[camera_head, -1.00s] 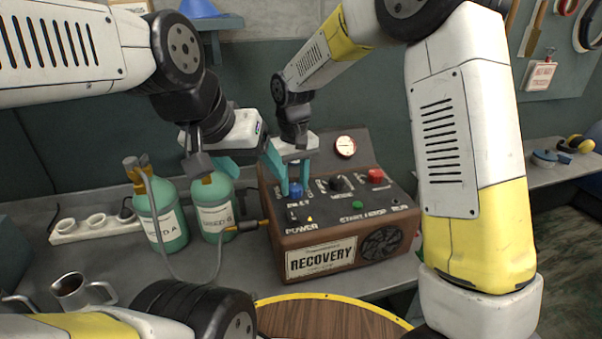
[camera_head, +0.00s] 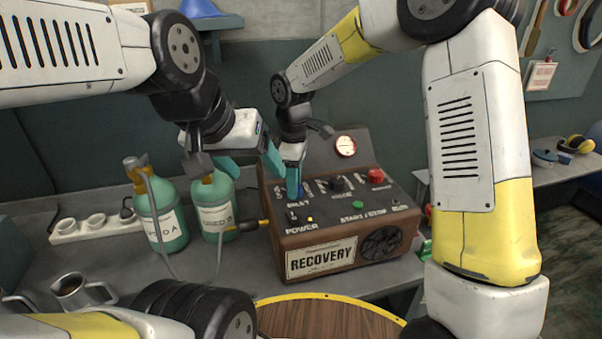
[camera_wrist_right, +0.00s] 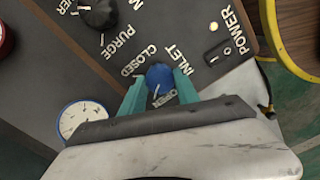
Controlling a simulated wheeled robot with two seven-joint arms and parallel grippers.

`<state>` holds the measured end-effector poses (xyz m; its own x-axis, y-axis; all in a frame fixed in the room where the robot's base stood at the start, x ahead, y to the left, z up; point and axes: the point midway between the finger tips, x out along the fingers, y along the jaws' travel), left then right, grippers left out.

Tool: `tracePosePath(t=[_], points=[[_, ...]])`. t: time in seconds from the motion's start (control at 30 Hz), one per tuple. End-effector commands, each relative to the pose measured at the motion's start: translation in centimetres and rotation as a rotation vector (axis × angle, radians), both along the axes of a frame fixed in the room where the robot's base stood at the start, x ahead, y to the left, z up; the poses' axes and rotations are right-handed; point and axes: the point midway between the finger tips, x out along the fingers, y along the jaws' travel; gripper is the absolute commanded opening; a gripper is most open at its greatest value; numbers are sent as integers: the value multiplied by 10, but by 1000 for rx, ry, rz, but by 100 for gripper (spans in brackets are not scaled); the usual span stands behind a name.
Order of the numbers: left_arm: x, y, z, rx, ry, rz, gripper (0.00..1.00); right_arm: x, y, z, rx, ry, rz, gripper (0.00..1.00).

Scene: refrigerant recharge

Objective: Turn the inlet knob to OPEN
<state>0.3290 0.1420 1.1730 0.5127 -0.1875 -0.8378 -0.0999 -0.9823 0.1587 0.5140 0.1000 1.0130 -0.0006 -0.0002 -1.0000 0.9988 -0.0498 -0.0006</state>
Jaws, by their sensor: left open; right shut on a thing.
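The inlet knob (camera_wrist_right: 160,75) is blue and round, on the dark top panel of the recovery machine (camera_head: 322,257). My right gripper (camera_wrist_right: 160,82) is shut on it from above, one teal finger on each side. The words INLET, CLOSED and OPEN are printed around the knob. A short white mark shows on the knob's side toward OPEN, but its exact setting is hard to tell. In the head view my right gripper (camera_head: 293,188) hides most of the knob. My left gripper (camera_head: 254,170) is open and empty, above and left of the machine.
Two green cylinders (camera_head: 162,222) (camera_head: 214,212) with hoses stand left of the machine. The panel also has a black knob (camera_head: 339,184), a red knob (camera_head: 376,175) and a gauge (camera_head: 346,146). A metal mug (camera_head: 72,290) stands at the front left.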

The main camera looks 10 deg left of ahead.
Motion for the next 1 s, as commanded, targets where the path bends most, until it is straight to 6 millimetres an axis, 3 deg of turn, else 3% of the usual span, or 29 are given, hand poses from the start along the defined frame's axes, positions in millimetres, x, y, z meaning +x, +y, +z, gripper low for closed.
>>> tracePosePath(t=[0.4,1.0], points=[[0,0,0,0,0,0,70,1,-1,1,0,-2,227,0],[0,0,0,0,0,0,70,1,0,1,0,-3,276,0]])
